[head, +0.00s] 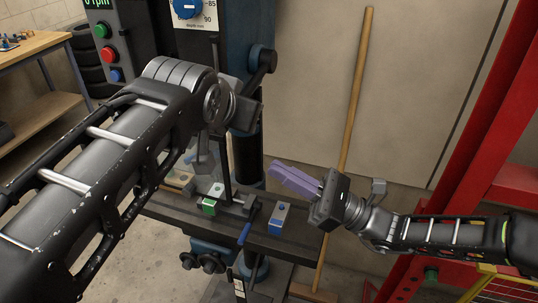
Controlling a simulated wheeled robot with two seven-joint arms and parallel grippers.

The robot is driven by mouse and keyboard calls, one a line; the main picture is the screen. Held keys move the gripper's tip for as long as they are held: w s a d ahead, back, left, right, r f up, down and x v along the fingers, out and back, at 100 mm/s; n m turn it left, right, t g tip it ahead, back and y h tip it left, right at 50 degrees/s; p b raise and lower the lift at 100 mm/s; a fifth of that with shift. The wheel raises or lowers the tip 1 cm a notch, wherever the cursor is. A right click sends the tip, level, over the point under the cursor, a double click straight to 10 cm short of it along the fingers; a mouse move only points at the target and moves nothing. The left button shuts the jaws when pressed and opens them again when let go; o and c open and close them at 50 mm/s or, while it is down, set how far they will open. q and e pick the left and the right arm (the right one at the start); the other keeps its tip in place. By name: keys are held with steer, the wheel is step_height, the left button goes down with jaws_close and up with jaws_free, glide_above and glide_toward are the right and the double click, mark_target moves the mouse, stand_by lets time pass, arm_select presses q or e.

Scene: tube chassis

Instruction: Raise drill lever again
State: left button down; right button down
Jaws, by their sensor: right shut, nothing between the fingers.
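The drill press (248,160) stands in the middle of the head view, with a blue column. A dark lever with a round hub (265,60) shows on its right side, beside the wrist of my left arm. My left arm comes in from the left and covers much of the drill head. My right gripper (298,182), with purple fingers, is shut and empty, to the right of the column and above the drill table (300,232), apart from the lever.
A green-and-metal block (210,205) and a blue block (279,218) sit on the drill table. A control panel (103,45) with green, red and blue buttons is at the upper left. A wooden pole (350,110) leans on the wall. A red frame (480,120) stands right.

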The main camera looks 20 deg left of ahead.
arm_select(q)
steer(key=shift+r, duration=0.2)
arm_select(e)
steer(key=a+r, duration=0.7)
steer(key=shift+a+r, duration=0.3)
steer(key=shift+r, duration=0.1)
steer(key=shift+s, duration=0.1)
arm_select(q)
steer(key=shift+f, duration=0.2)
arm_select(e)
steer(key=shift+s+r, duration=0.25)
steer(key=shift+r, duration=0.5)
arm_select(q)
steer(key=c, duration=1.3)
jaws_free()
steer(key=shift+f, duration=0.15)
arm_select(e)
steer(key=shift+w, duration=0.1)
